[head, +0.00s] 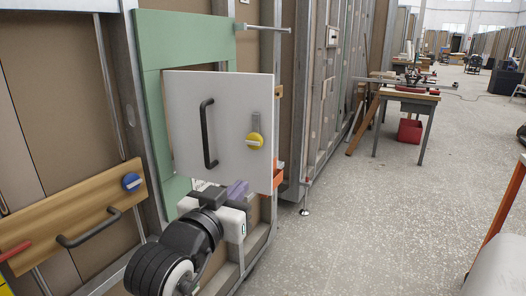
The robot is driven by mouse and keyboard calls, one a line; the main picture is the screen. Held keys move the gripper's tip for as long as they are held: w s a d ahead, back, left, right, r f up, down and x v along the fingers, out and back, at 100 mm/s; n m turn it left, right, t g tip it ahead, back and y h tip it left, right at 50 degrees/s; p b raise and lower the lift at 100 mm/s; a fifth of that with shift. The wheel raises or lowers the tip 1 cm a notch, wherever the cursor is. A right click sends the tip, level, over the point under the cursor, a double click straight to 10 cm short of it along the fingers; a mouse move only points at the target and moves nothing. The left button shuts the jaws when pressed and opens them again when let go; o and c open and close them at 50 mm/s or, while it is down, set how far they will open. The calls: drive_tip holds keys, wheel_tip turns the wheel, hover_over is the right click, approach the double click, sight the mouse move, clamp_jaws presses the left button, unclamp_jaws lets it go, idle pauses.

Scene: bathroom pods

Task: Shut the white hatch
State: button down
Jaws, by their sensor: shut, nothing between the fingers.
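The white hatch (225,115) is a flat panel with a black bar handle (207,134) and a yellow knob (254,140) on a grey plate. It stands ajar in front of the green frame (150,100). Its left edge lies inside the frame opening, and its right edge stands out past the frame's right side. My gripper (238,189) is low in the view at the hatch's bottom edge, shut and empty. Its purple fingertips are near the panel's lower right part; I cannot tell whether they touch it. The handle is free of my gripper.
A wooden panel (85,214) with a black handle and blue knob is at the left. A metal rod (262,28) sticks out above the hatch. An orange part (278,177) shows beside its lower right edge. Open floor (380,225) lies right, with a workbench (408,96) beyond.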

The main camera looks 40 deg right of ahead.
sight(268, 158)
drive_tip(key=shift+w+d+r+p, duration=0.1)
drive_tip(key=shift+d+r+p, duration=0.25)
drive_tip(key=shift+p, duration=1.8)
drive_tip(key=x, duration=0.7)
drive_tip(key=p+x, duration=0.1)
drive_tip(key=x, duration=0.3)
drive_tip(key=shift+w+d+f, duration=0.15)
drive_tip(key=shift+d+f, duration=0.15)
drive_tip(key=shift+f, duration=0.05)
drive_tip(key=shift+d, duration=0.1)
